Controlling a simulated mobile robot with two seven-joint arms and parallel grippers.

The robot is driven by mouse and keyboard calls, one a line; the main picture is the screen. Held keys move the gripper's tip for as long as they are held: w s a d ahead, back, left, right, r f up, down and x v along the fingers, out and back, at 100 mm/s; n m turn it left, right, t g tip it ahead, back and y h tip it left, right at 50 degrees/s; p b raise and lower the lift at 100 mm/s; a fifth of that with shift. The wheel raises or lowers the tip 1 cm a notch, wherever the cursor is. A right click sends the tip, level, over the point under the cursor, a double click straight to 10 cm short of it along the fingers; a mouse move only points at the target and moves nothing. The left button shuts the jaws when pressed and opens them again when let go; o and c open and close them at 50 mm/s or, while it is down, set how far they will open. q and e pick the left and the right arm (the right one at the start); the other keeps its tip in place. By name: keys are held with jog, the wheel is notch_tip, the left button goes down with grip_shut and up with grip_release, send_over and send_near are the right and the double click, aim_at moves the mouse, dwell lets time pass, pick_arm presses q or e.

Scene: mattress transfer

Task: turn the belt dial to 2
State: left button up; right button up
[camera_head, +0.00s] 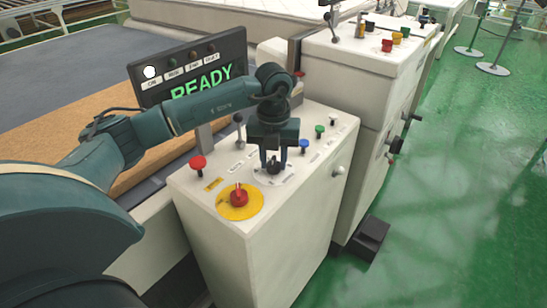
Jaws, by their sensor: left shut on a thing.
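A small dark dial (274,168) sits on a pale round plate with markings on top of the white control cabinet (287,215). I take it to be the belt dial; the number it points to is hidden or too small to read. My left gripper (271,160) points straight down over it, with its fingers shut on the dial's knob. A black display (200,82) behind my left arm reads READY in green. My right gripper is not in view.
A red rotary knob on a yellow disc (255,200), a red mushroom button (198,163) and a grey lever (239,132) surround the dial. A second white cabinet (350,105) stands behind. Green floor at right is mostly clear.

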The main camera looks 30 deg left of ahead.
aim_at(273, 159)
pick_arm(q)
jog(key=shift+r, duration=0.1)
jog(key=o, duration=1)
notch_tip(273, 159, up, 13)
jog(key=shift+r+b, duration=0.1)
jog(key=shift+b, duration=0.25)
dwell(0.3)
